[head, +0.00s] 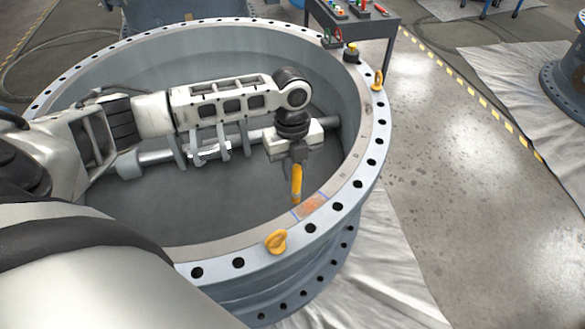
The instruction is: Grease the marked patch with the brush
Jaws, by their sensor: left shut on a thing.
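My left arm reaches in from the left across the large round valve body (372,150). My left gripper (298,158) points down near the right front part of the rim and is shut on the brush (297,182), whose yellow-orange handle shows below the fingers. The brush hangs nearly upright. Its bristles are not clear to see. The marked patch (311,206), a rusty orange area between blue lines on the flange face, lies just right of and below the brush's lower end. I cannot tell whether the brush touches the flange. My right gripper is not in view.
Yellow lifting eyes (277,241) stand on the rim at the front, with another at the right (378,80). A small black and yellow object (351,52) sits on the far rim. A grey table (352,22) with small coloured items stands behind. The floor at right is mostly clear.

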